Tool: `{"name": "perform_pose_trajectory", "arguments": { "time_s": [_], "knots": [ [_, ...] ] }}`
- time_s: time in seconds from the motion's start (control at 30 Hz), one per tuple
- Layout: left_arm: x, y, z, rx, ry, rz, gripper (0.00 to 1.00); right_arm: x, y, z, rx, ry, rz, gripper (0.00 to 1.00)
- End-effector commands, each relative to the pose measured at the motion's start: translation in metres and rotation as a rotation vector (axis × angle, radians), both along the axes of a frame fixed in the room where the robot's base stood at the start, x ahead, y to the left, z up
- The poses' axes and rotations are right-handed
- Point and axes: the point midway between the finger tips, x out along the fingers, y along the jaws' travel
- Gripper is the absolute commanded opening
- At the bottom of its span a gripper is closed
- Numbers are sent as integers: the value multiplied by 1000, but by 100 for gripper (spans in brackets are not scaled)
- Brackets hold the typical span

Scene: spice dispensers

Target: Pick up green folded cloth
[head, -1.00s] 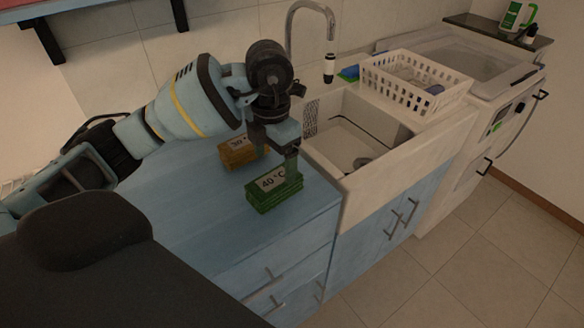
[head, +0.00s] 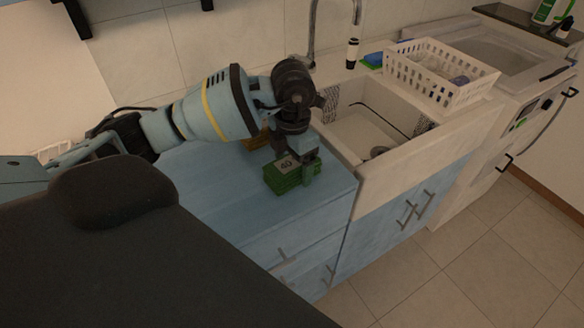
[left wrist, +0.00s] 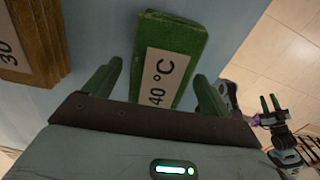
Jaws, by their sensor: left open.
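The green folded cloth (head: 284,184) lies on the blue counter near its front right corner. Its white label reads "40 °C" in the left wrist view (left wrist: 172,35). My left gripper (head: 296,170) is low over the cloth and hides part of its label. In the left wrist view its two green fingers (left wrist: 157,82) are open, one on each side of the cloth's near end, with gaps visible. Whether they touch the cloth cannot be told. My right gripper (left wrist: 269,104) shows small at the right of the left wrist view, its fingers apart.
A brown folded cloth (head: 257,140) lies behind the green one; it also shows at the upper left in the left wrist view (left wrist: 40,40). The sink (head: 360,128) is just right of the counter. A white basket (head: 440,75) stands beyond it. The counter's left part is clear.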

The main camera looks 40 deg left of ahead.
Motion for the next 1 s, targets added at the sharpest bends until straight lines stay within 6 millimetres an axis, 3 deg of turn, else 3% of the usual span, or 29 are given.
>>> {"name": "perform_pose_trajectory", "arguments": {
  "time_s": [0.1,0.37,0.77,1.0],
  "knots": [
    [0,0,-11,1,2,0,84,2,0,1,1,-4,0,36],
    [0,0,-13,0,0,-1,84,1,0,0,0,-2,0,36],
    [0,0,-12,0,0,-1,33,-8,0,-2,0,14,-1,36],
    [0,0,-11,0,-1,-1,33,-8,0,-2,0,15,-1,36]
  ]
}}
